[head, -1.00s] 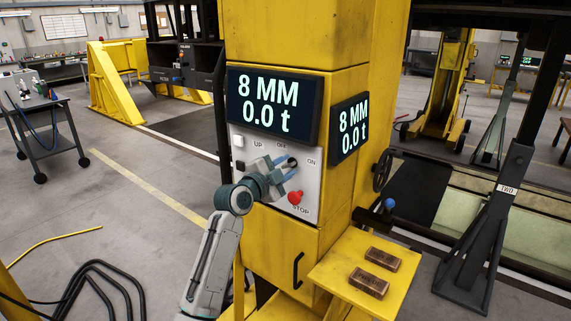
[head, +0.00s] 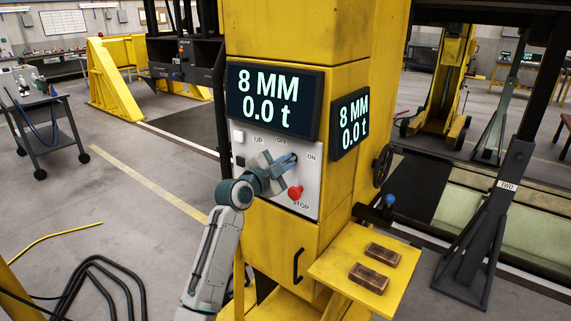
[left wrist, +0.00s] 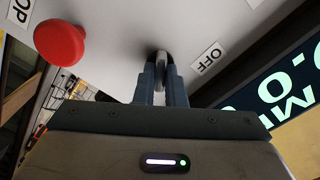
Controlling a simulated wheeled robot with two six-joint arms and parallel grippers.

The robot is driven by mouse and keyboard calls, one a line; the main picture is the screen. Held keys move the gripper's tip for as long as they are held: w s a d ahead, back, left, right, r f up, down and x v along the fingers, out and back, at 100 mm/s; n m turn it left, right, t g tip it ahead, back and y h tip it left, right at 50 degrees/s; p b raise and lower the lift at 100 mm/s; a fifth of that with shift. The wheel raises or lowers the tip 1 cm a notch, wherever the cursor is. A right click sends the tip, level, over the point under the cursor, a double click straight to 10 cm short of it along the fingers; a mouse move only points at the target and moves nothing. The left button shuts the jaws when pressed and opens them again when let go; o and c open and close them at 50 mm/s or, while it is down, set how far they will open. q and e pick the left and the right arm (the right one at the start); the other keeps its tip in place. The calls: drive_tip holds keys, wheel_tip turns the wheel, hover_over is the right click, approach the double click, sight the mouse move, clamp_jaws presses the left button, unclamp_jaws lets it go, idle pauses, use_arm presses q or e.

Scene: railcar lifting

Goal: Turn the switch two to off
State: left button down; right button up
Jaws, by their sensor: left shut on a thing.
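The switch is a dark rotary knob (left wrist: 161,57) on the pale control panel (head: 309,193) of the yellow column. The OFF label (head: 282,141) is above it and the ON label (head: 312,157) to its right in the head view. My left gripper (head: 289,160) is at the knob. In the left wrist view its two fingers (left wrist: 162,78) are shut on the knob, one on each side. The fingers partly hide the knob, so I cannot tell which label it points to. My right gripper is out of view.
A red STOP button (head: 295,193) sits just below the switch. A display (head: 274,103) above reads 8 MM and 0.0 t. A yellow shelf (head: 345,283) with two brown blocks juts out at lower right. A dark stand (head: 486,220) labelled TWO is farther right.

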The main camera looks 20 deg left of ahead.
use_arm(q)
drive_tip(key=shift+n, duration=1.2)
drive_tip(key=n, duration=0.3)
drive_tip(key=shift+n, duration=0.3)
drive_tip(key=shift+a+n+p, duration=0.1)
drive_tip(key=shift+n+p, duration=0.65)
drive_tip(key=shift+n, duration=1.55)
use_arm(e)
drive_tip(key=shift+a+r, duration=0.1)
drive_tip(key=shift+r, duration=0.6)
use_arm(q)
drive_tip(key=c, duration=1.5)
unclamp_jaws()
drive_tip(key=shift+r, duration=0.1)
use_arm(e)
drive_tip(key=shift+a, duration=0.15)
